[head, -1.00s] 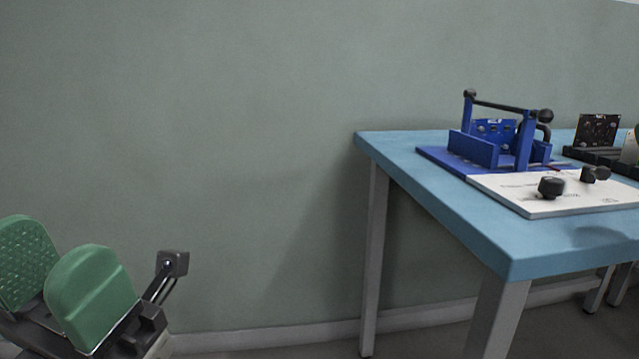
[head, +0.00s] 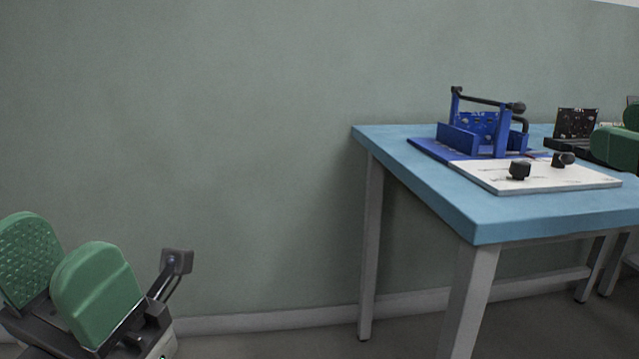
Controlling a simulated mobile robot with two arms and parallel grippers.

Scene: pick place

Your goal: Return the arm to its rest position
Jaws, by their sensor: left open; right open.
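My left gripper (head: 60,262) is at the lower left of the head view. Its two green finger pads stand apart with nothing between them, well away from the table. My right gripper (head: 622,132) shows partly at the right edge, with its green pads over the far right part of the blue table (head: 420,180). The rest of my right arm is out of view, and no object can be seen in its pads.
On the table are a blue fixture (head: 475,135) with a black handle bar, a white board (head: 560,178) with black knobs, and a dark upright part (head: 577,123) behind. A green-grey wall (head: 220,120) stands behind. The floor left of the table is clear.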

